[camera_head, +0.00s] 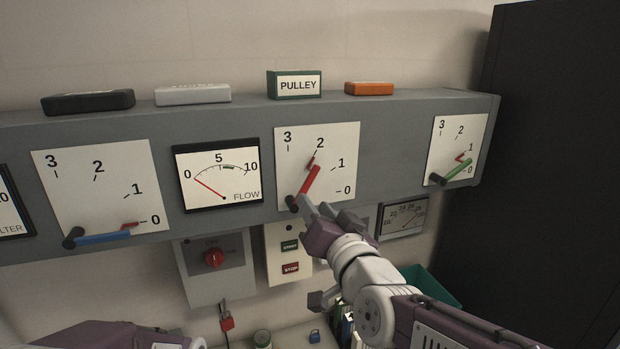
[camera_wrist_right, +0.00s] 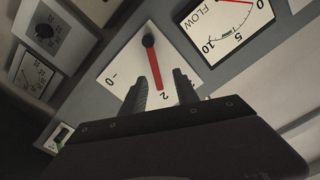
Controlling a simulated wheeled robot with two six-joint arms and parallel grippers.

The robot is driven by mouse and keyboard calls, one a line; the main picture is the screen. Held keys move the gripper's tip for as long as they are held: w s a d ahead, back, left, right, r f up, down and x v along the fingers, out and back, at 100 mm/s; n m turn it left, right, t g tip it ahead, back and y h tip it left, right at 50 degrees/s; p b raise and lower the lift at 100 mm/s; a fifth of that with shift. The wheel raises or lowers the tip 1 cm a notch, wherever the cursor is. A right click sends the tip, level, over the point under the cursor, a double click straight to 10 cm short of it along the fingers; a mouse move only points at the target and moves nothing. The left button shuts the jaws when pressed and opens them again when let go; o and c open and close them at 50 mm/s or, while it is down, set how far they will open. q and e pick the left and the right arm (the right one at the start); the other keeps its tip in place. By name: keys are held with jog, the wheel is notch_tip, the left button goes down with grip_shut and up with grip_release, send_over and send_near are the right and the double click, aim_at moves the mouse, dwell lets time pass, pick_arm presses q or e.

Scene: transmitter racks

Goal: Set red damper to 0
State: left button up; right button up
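The red damper lever (camera_head: 309,183) is on the middle white dial plate (camera_head: 345,140), marked 0 to 3. It slants up and right from its dark pivot, its end close to 2. In the right wrist view the red lever (camera_wrist_right: 155,68) points down toward the 2. My right gripper (camera_head: 316,206) is in front of this dial, near the lever's lower part in the head view. In the wrist view my right gripper (camera_wrist_right: 160,80) is open, its fingers on either side of the lever's end with gaps visible. Contact is not visible. My left gripper is out of view.
A blue lever (camera_head: 103,238) on the left dial lies at 0. A green lever (camera_head: 457,172) on the right dial is near 1. A flow gauge (camera_head: 218,175) sits between dials. Below are a red knob (camera_head: 214,258) and start/stop buttons (camera_head: 290,257). A dark cabinet (camera_head: 555,170) stands right.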

aim_at(306, 190)
jog(key=p+x, duration=0.1)
jog(key=x, duration=0.2)
jog(key=p+x, duration=0.2)
jog(key=x, duration=0.1)
jog(key=d+p+x, duration=0.1)
jog(key=x, duration=0.2)
jog(key=shift+w+f+p, duration=0.25)
jog(key=shift+w+p, duration=0.1)
jog(key=shift+w, duration=0.2)
jog(key=shift+a, duration=0.25)
jog(key=shift+s, duration=0.3)
jog(key=shift+w+d, duration=0.2)
jog(key=shift+w, duration=0.1)
grip_shut()
jog(key=shift+a, duration=0.1)
jog(key=shift+f, duration=0.15)
